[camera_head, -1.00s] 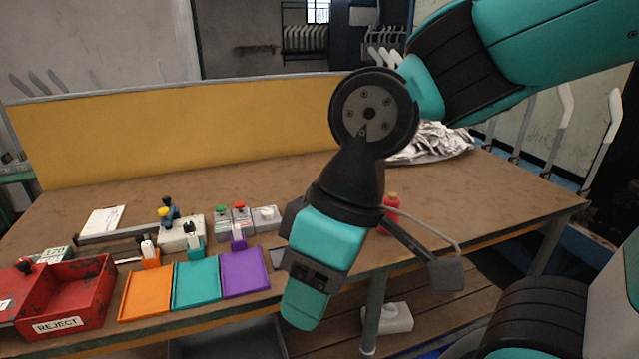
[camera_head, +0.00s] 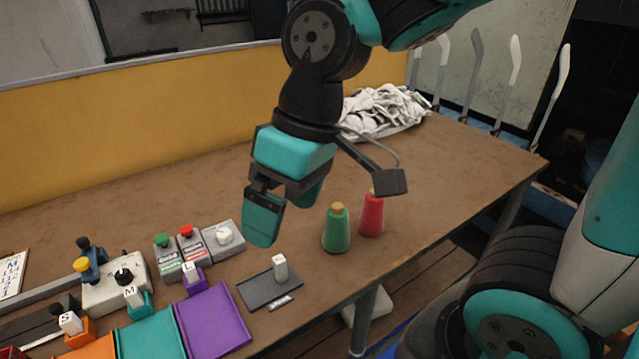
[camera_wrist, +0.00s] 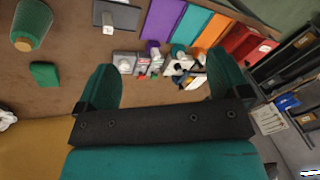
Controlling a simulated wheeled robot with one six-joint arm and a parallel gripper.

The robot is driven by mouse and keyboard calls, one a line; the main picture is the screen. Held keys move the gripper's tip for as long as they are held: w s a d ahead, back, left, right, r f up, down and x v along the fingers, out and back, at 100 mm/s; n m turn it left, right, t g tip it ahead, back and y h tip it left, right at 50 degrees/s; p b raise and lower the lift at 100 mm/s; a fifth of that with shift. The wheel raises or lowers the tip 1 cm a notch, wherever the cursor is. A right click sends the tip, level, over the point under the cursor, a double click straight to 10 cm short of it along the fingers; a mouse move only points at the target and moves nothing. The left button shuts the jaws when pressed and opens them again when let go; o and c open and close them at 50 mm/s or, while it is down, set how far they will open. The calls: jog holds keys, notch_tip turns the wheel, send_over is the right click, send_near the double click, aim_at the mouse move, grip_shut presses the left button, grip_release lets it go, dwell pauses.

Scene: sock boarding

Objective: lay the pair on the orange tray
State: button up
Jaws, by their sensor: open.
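The orange tray (camera_head: 92,348) shows only its back end at the bottom left edge of the head view. It also shows in the wrist view (camera_wrist: 211,33), beyond my gripper. My gripper (camera_head: 285,212) is open and empty above the table, right of the trays and left of the green cone; the wrist view shows both fingers apart (camera_wrist: 163,82). No sock pair is clearly recognisable. A small dark green piece (camera_wrist: 45,74) lies on the table in the wrist view; I cannot tell what it is. It does not show in the head view.
Teal (camera_head: 152,338) and purple (camera_head: 213,320) trays lie right of the orange one. A dark plate (camera_head: 262,290), green cone (camera_head: 337,230) and red cone (camera_head: 371,214) stand near the front edge. Button boxes (camera_head: 190,249) sit behind the trays. A whitish cloth pile (camera_head: 385,110) lies at the back right.

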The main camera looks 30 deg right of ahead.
jog(key=w+d+m+h+p, duration=0.15)
jog(key=w+d, duration=0.25)
jog(key=w, duration=0.5)
jog(key=w+d+m+h+p, duration=0.15)
jog(key=w+d, duration=0.25)
jog(key=w, duration=0.6)
jog(key=w+d+f+m+p, duration=0.25)
jog(key=w+d+f, duration=0.45)
jog(key=w+d, duration=0.5)
jog(key=shift+m+h, duration=0.3)
jog(key=shift+m, duration=0.05)
notch_tip(320, 180, down, 11)
jog(key=shift+w+r+p, duration=0.1)
jog(key=shift+p, duration=0.8)
jog(key=shift+w+a+f+p, duration=0.15)
jog(key=shift+f+p, duration=0.3)
jog(key=shift+f, duration=1)
jog(key=shift+s+a+f+p, duration=0.1)
jog(key=shift+f+p, duration=0.35)
jog(key=shift+f, duration=1)
jog(key=c, duration=1.1)
jog(key=shift+r, duration=0.1)
